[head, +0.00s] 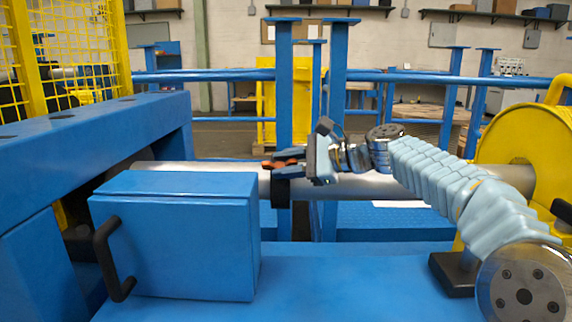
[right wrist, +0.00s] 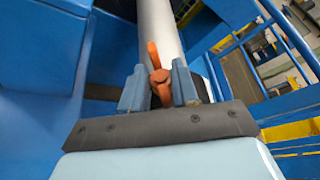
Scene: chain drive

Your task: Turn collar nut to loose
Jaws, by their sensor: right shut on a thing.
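The collar nut (head: 268,164) is a small orange winged piece on a black collar (head: 282,190) around the grey shaft (head: 225,166). My right gripper (head: 287,160) reaches it from the right in the head view and is shut on it. In the right wrist view the orange nut (right wrist: 154,58) sits between the blue fingers (right wrist: 157,88), with one wing pointing up past the fingertips and the other lower between them. Much of the collar is hidden in the right wrist view. My left gripper is not in view.
A blue box (head: 175,240) with a black handle (head: 112,260) stands in front of the shaft at left. A yellow drum-like housing (head: 515,135) is at right. A blue frame (head: 100,135) and yellow mesh guard (head: 85,45) stand at left. Blue posts rise behind the shaft.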

